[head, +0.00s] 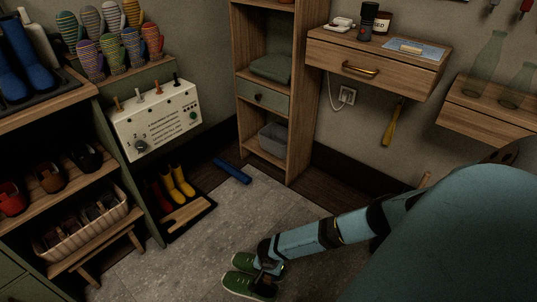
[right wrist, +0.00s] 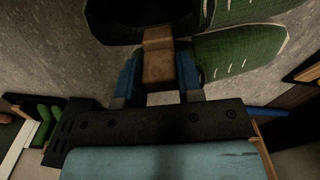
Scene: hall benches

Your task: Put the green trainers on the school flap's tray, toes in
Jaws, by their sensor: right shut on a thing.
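The pair of green trainers (head: 241,261) with pale soles is low in the middle of the head view, over the grey mat, toes to the left. I cannot tell if they touch the mat. My right gripper (head: 268,272) is at their right end. In the right wrist view the trainers (right wrist: 245,55) lie side by side at the top. There my right gripper (right wrist: 158,72) is shut on a brown piece between them. I cannot make out which tray is the school flap's. My left gripper is not in view.
A dark tray (head: 207,217) holding red and yellow boots stands on the floor left of the mat (head: 190,258). A blue bar (head: 233,172) lies near the tall wooden shelf (head: 303,140). A shoe rack (head: 75,181) fills the left side. The mat's middle is clear.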

